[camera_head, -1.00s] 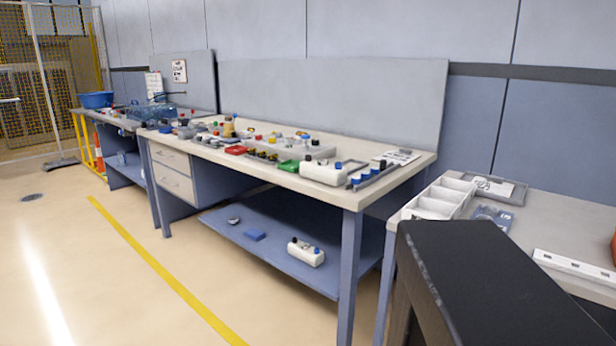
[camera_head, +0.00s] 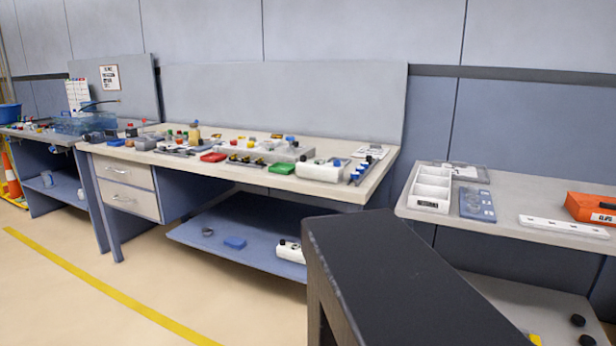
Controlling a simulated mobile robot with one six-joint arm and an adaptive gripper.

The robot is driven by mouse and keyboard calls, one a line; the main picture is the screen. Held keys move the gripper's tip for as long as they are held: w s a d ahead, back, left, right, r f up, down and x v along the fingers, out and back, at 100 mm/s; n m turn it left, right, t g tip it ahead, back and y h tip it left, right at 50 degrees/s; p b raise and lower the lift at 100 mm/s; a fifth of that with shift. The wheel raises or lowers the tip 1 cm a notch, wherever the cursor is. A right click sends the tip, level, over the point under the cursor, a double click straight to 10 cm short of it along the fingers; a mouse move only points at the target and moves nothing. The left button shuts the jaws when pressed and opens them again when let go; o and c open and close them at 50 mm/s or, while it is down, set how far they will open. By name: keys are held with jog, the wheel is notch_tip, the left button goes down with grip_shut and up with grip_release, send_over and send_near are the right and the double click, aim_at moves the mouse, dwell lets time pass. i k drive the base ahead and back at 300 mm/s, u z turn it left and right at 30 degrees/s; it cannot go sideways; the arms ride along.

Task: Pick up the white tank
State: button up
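A white tank (camera_head: 320,170) with a dark cap sits near the right end of the middle workbench top. A second white tank (camera_head: 290,251), with a dark cap, lies on that bench's lower shelf, its right part hidden behind a black body in the foreground. I cannot tell from the pictures which of the two is the task's tank. My gripper is not in view.
A right bench holds a white divided bin (camera_head: 431,190) and an orange box (camera_head: 592,208). Floor at the front left is clear, with a yellow line (camera_head: 100,287).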

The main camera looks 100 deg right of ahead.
aim_at(318, 171)
jog(key=i, duration=0.65)
jog(key=u, duration=0.2)
jog(key=k, duration=0.1)
jog(key=z, duration=3.4)
jog(key=i, duration=0.5)
jog(key=u, duration=0.05)
